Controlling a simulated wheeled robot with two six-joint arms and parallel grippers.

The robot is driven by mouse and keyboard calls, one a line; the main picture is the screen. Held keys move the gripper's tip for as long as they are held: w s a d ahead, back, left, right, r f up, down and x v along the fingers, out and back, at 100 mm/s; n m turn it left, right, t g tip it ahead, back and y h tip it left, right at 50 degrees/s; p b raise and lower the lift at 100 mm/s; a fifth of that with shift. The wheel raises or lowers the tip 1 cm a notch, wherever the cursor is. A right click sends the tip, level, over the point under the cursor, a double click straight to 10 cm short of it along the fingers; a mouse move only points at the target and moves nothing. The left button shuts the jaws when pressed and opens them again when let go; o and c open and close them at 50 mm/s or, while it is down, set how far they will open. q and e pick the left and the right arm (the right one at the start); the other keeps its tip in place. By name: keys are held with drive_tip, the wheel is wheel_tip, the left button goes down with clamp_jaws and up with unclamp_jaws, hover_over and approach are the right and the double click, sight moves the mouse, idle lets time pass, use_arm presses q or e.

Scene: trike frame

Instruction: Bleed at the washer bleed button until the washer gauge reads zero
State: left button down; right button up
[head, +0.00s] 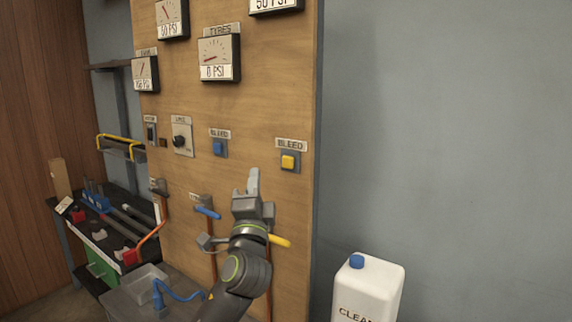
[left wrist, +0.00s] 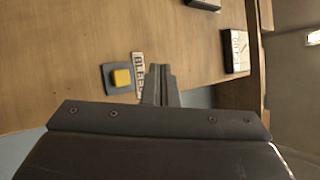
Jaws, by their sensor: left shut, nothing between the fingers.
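A yellow bleed button (head: 288,162) sits on a grey plate at the right edge of the wooden panel (head: 180,100), under a BLEED label. It also shows in the left wrist view (left wrist: 122,77), left of my fingers. A blue bleed button (head: 218,148) is further left. My left gripper (head: 253,181) is shut and empty, pointing up, below and left of the yellow button and apart from it in the picture. Its closed fingers (left wrist: 160,84) show in the left wrist view. A gauge (head: 275,5) cut off at the top appears to read 50 PSI; its name is out of view.
The TYRES gauge (head: 219,58) reads 0 PSI. A black knob (head: 180,141) is left of the blue button. A blue lever (head: 207,212) and a yellow lever (head: 280,241) are near my left arm. A white jug (head: 368,290) stands at lower right.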

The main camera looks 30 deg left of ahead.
use_arm(q)
drive_tip(key=b, duration=0.3)
approach(283, 158)
wheel_tip(283, 158, up, 3)
drive_tip(key=w+a, duration=0.1)
drive_tip(key=a, duration=0.2)
drive_tip(key=shift+w+d+r, duration=0.1)
drive_tip(key=shift+w+r, duration=0.05)
drive_tip(key=shift+w, duration=0.35)
drive_tip(key=shift+w+d+r, duration=0.1)
drive_tip(key=shift+w+r, duration=0.05)
drive_tip(key=shift+w, duration=0.35)
drive_tip(key=shift+w, duration=0.15)
idle(0.7)
drive_tip(key=shift+w+b, duration=0.3)
drive_tip(key=shift+w+b, duration=0.3)
drive_tip(key=shift+w, duration=0.15)
idle(0.6)
idle(2.9)
drive_tip(key=shift+s+p, duration=0.4)
drive_tip(key=shift+s, duration=0.5)
